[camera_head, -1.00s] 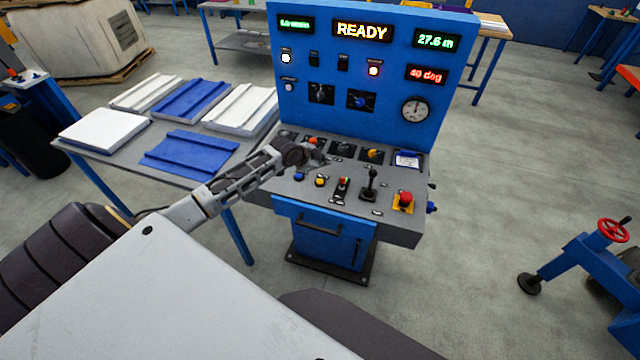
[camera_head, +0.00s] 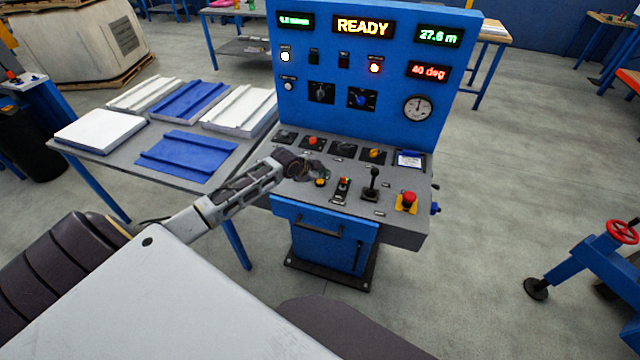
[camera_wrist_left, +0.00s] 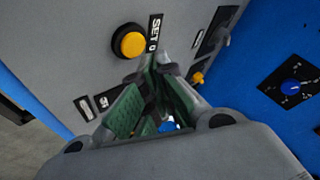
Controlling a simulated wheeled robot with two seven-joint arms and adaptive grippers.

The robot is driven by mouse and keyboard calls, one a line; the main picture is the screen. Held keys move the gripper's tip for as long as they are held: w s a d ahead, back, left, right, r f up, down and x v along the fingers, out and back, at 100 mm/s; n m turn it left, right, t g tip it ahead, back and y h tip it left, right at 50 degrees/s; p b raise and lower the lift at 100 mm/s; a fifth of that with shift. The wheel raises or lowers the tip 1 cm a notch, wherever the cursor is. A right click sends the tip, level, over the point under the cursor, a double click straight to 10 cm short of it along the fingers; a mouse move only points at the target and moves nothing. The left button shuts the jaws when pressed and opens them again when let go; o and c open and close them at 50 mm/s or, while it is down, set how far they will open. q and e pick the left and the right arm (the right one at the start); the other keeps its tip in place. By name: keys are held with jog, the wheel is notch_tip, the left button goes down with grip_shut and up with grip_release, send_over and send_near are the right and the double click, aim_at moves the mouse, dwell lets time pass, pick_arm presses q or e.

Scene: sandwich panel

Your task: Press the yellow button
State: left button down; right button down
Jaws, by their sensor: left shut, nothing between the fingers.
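The round yellow button (camera_head: 320,183) sits on the grey sloped desk of the blue control panel, left of a small multi-coloured switch block. It also shows clearly in the left wrist view (camera_wrist_left: 130,43), beside a black label reading "SET". My left gripper (camera_head: 318,170) is shut and empty, with its tip just behind and above the yellow button in the head view. In the wrist view its green-padded fingers (camera_wrist_left: 155,66) end below and right of the button, apart from it in the picture. Whether they touch the desk cannot be told. My right gripper is out of view.
A black joystick (camera_head: 371,185) and a red emergency button (camera_head: 409,198) stand to the right. The upright blue panel (camera_head: 400,70) rises behind. A table with panels stands left.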

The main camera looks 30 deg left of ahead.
pick_arm(q)
jog(key=shift+f, duration=0.25)
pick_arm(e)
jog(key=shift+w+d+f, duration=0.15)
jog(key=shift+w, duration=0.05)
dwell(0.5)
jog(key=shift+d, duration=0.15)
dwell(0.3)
pick_arm(q)
jog(key=shift+f, duration=0.2)
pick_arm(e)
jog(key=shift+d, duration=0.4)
pick_arm(q)
jog(key=shift+f, duration=0.15)
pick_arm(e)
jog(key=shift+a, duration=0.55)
